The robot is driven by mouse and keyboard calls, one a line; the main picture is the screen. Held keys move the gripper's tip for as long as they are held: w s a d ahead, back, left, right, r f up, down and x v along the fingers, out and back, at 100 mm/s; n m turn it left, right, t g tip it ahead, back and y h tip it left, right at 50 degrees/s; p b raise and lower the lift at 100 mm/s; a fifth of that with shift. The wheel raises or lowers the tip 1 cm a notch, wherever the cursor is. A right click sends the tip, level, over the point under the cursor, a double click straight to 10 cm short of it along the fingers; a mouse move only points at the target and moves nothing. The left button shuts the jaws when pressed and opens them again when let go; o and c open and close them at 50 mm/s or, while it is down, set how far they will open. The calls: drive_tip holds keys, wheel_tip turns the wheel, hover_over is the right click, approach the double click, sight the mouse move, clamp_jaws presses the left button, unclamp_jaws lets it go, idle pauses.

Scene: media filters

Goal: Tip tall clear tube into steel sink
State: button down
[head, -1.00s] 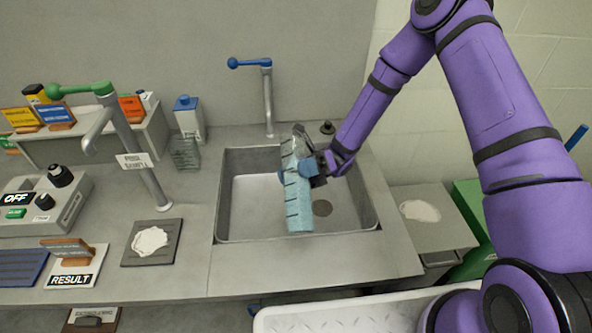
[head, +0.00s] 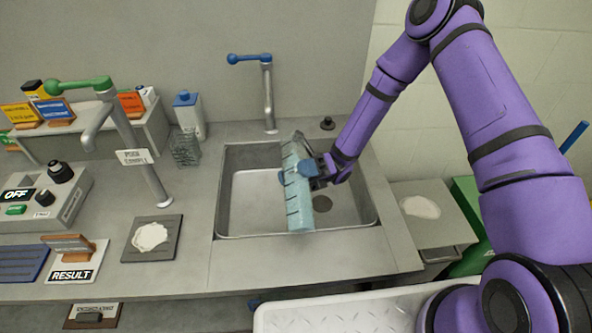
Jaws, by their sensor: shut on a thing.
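The tall clear tube (head: 298,208) has a pale blue tint and dark marks along its side. It is tilted, with one end toward the back of the sink and the other toward the front rim. My gripper (head: 307,174) is shut on the tube around its upper middle, coming from the right. I cannot tell whether the tube holds liquid or whether any runs out.
A blue-handled tap (head: 268,95) stands behind the sink. A green-handled tap (head: 135,150) stands to the left. A clear beaker (head: 185,148) is behind left. A dark tile with a white disc (head: 150,237) lies left of the sink. A white tray (head: 350,315) is in front.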

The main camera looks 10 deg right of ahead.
drive_tip(key=shift+f+m+y, duration=0.3)
drive_tip(key=shift+m, duration=0.1)
drive_tip(key=shift+f, duration=0.15)
drive_tip(key=shift+f+m+t+y, duration=0.45)
drive_tip(key=shift+m+y, duration=0.15)
drive_tip(key=shift+m, duration=0.3)
drive_tip(key=shift+f, duration=0.1)
drive_tip(key=shift+w+f+m+t+y, duration=0.1)
drive_tip(key=shift+f+m+t+y, duration=0.45)
drive_tip(key=shift+m+y, duration=0.35)
drive_tip(key=shift+f+m, duration=0.1)
drive_tip(key=shift+m, duration=0.2)
drive_tip(key=shift+w+f+m+t+y, duration=0.15)
drive_tip(key=shift+f+m+t+y, duration=0.15)
drive_tip(key=shift+m+t+y, duration=0.45)
drive_tip(key=shift+r+m, duration=0.1)
drive_tip(key=shift+m, duration=0.25)
